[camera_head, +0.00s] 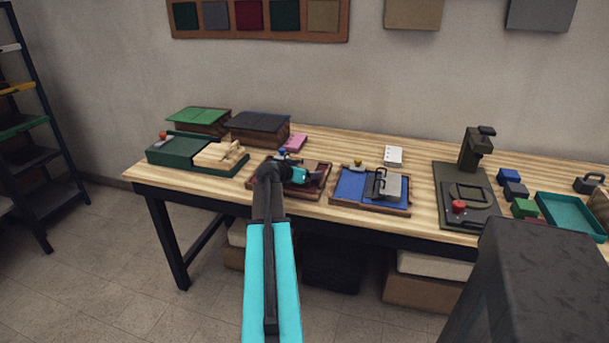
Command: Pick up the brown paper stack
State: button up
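No plain brown paper stack stands out clearly. Two brown, block-like stacks sit at the back left of the table: one with a green top (199,118) and one with a dark top (259,127). I cannot tell whether either is paper. My arm reaches up from the bottom of the view, and my gripper (314,179) is over the dark red tray (303,193), in front of and to the right of the dark-topped stack. It hides part of the tray. Its fingers are too small to tell whether they are open or hold anything.
A green tray (170,154) with wooden pieces (220,154) stands left. A blue-lined tray (350,187) with a metal clamp and a dark press (475,150) stand right. A pink block (296,142) and white card (393,156) lie behind. The bare table front (420,208) is narrow.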

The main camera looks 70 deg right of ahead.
jog(key=shift+d+f, duration=0.15)
jog(key=shift+d, duration=0.05)
dwell(0.4)
